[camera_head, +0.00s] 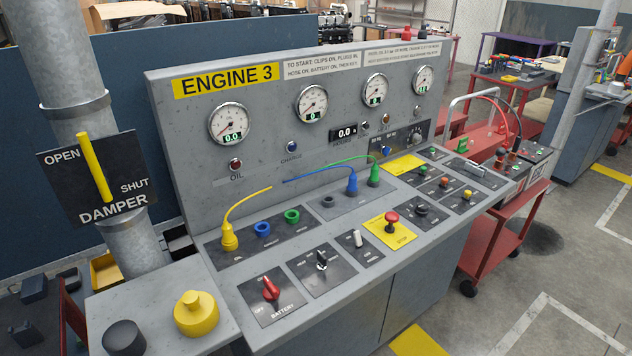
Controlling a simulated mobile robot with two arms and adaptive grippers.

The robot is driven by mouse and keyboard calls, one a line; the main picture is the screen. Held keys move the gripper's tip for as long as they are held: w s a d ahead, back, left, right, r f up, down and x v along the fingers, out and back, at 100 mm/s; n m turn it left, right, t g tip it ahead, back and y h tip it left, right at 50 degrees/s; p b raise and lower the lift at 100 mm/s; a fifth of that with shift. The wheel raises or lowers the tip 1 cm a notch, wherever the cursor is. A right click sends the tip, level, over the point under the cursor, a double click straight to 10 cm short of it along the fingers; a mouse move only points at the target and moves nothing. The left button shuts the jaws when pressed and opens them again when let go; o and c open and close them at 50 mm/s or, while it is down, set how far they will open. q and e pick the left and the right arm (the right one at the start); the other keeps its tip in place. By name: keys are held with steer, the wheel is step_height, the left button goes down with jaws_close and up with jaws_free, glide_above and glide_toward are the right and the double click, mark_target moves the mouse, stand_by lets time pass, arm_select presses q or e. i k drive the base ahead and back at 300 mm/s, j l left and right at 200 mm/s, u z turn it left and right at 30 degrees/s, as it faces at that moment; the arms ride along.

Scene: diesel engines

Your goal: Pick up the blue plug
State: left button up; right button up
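The yellow plug (229,238) sits upright on the socket plate at the left. On that plate, the blue socket (263,228) and the green socket (292,216) show as open rings. Neither of my grippers is in view.
A red trolley (490,248) stands at the right, beside open floor.

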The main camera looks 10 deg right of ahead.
mark_target(353, 187)
steer(key=i+l+u, duration=0.4)
steer(key=l, duration=0.15)
steer(key=i+l+u, duration=0.25)
steer(key=l+u, duration=0.2)
steer(key=l, duration=0.2)
